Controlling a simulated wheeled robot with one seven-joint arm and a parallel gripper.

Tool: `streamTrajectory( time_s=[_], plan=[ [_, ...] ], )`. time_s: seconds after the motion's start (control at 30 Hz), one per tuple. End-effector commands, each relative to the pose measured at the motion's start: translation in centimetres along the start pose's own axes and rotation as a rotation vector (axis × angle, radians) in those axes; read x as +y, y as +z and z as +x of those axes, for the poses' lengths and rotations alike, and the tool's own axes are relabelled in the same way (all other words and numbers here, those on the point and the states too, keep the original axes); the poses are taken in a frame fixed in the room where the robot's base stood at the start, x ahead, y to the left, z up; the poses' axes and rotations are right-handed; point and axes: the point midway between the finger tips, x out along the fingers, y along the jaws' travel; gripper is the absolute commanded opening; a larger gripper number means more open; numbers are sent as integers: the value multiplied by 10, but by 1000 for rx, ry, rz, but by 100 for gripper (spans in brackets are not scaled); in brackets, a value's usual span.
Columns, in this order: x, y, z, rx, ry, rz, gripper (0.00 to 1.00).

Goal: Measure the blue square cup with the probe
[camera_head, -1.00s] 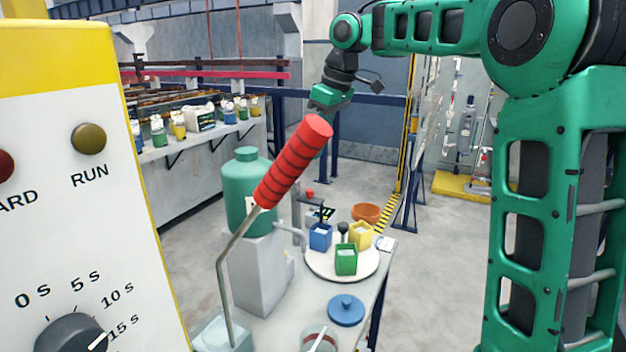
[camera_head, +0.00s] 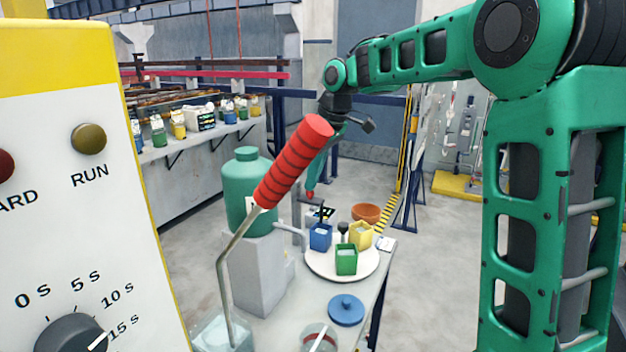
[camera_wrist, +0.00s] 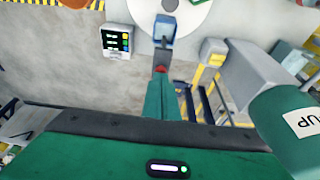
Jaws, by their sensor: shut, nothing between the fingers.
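The blue square cup (camera_head: 320,237) stands at the left edge of a round white plate (camera_head: 315,268). It also shows at the top of the wrist view (camera_wrist: 164,29). My gripper (camera_head: 312,182) points down, shut and empty, above or touching the red piece; I cannot tell which. The lower part of the probe is hidden.
A green cup (camera_head: 346,262) and a yellow cup (camera_head: 361,235) share the plate. A meter with a lit display (camera_wrist: 117,40) is nearby. A green tank (camera_head: 247,180) and a large red-handled lever (camera_head: 293,163) stand left. A blue lid (camera_head: 346,310) lies in front.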

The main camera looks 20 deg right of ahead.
Motion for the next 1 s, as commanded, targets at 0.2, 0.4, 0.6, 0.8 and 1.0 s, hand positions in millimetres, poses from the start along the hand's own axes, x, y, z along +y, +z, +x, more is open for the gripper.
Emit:
streamTrajectory(
  time_s=[0.2, 0.4, 0.6, 0.8, 1.0],
  plan=[
    [-1, 9, 30, -3, -5, 0, 0],
    [-1, 17, 58, -1, -1, 1, 0],
    [-1, 19, 63, -4, -3, 1, 0],
    [-1, 20, 65, -8, -7, 3, 0],
    [-1, 15, 49, -4, -4, 0, 0]
  ],
)
